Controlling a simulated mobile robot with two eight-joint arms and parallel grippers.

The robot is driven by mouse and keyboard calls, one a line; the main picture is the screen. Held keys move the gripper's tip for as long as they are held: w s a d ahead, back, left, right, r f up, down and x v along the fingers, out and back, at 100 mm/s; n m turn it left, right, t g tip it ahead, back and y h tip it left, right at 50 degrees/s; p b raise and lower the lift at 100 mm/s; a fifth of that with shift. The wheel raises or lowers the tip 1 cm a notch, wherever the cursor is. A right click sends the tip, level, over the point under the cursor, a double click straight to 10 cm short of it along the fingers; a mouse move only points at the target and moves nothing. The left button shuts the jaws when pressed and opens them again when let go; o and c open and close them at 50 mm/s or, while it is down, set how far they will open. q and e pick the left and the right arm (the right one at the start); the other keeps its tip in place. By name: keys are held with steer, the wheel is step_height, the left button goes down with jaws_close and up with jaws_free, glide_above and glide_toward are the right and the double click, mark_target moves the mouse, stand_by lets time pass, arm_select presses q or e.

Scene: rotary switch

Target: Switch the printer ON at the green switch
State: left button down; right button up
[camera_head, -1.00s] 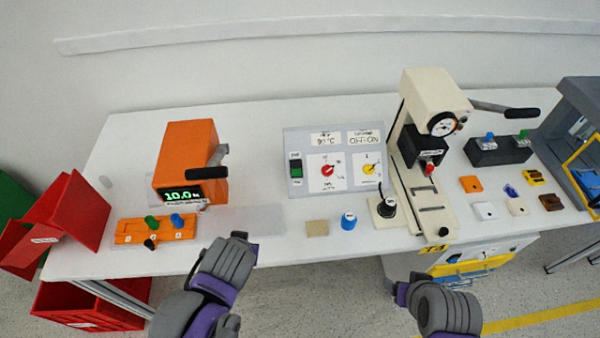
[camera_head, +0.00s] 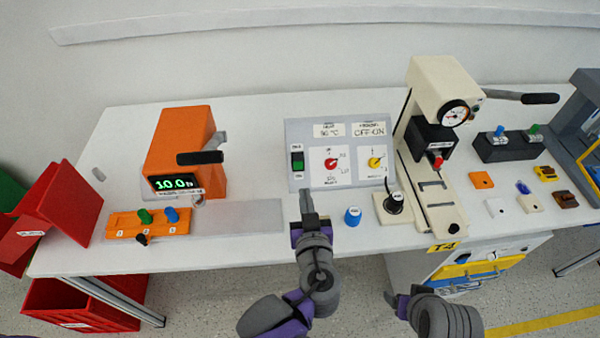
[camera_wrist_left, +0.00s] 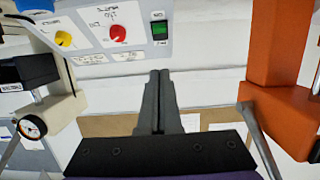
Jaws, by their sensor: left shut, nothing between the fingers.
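The green switch (camera_head: 297,162) is a rocker in a black frame at the left end of the grey control panel (camera_head: 345,182). It also shows in the left wrist view (camera_wrist_left: 159,30), near the top. My left gripper (camera_head: 306,192) is just below the panel, a little under the switch and apart from it. In the left wrist view its fingers (camera_wrist_left: 159,78) are shut together with nothing between them and point toward the panel. My right arm (camera_head: 425,310) shows at the table's front edge; its fingertips are not clearly seen.
The panel also has a red knob (camera_head: 331,163) and a yellow knob (camera_head: 375,162). An orange machine (camera_head: 180,140) stands to the left, a cream press (camera_head: 436,85) to the right. A blue knob (camera_head: 353,216) lies close by my left gripper. The tabletop between orange machine and panel is clear.

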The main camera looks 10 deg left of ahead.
arm_select(q)
glide_toward(299, 168)
steer(key=w+a+r, duration=0.1)
steer(key=w+r, duration=0.2)
steer(key=w, duration=0.2)
steer(key=shift+w+a+f+b, duration=0.2)
steer(key=shift+f+b, duration=0.2)
steer(key=shift+f, duration=0.2)
steer(key=shift+w+a+f+b, duration=0.2)
steer(key=shift+f+b, duration=0.15)
steer(key=shift+f, duration=0.25)
steer(key=shift+w+f, duration=0.4)
steer(key=shift+f, duration=0.2)
steer(key=shift+f, duration=0.1)
steer(key=shift+w+a+f+b, duration=0.1)
steer(key=shift+f+b, duration=0.3)
steer(key=shift+b, duration=0.05)
steer(key=shift+r, duration=0.2)
